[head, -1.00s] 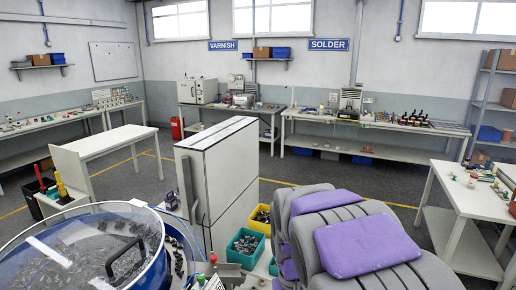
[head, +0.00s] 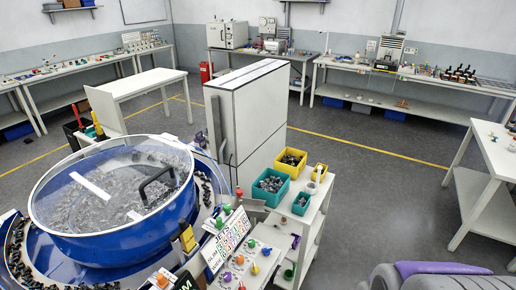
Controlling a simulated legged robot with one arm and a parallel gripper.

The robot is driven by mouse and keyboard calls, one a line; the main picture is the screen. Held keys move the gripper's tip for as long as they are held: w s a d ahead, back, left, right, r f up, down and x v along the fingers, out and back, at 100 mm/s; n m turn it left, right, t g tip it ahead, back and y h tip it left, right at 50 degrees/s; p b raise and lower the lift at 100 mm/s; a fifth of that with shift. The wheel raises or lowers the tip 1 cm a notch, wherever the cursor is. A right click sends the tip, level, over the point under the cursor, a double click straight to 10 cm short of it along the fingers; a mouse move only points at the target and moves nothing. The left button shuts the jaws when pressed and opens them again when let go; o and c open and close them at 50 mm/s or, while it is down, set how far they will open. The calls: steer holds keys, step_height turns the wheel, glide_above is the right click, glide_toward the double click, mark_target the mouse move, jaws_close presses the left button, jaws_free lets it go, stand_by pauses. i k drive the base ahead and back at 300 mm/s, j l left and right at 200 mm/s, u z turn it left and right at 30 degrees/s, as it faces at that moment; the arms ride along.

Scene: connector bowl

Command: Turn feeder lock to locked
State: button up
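The bowl feeder is a large blue drum (head: 160,238) at the left, under a clear lid with a black handle (head: 156,186). My gripper is not in view.
A tall white cabinet (head: 240,115) stands behind the feeder. A cart (head: 312,215) beside it carries teal bins (head: 270,187) and a yellow bin (head: 290,160). A white table (head: 490,165) stands at the right. The grey floor (head: 385,190) between is open.

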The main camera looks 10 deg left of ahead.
mark_target(255, 270)
steer(key=j+u, duration=0.15)
steer(key=u, duration=1.05)
steer(key=z, duration=0.55)
steer(key=i+j+z, duration=0.25)
steer(key=k, duration=0.1)
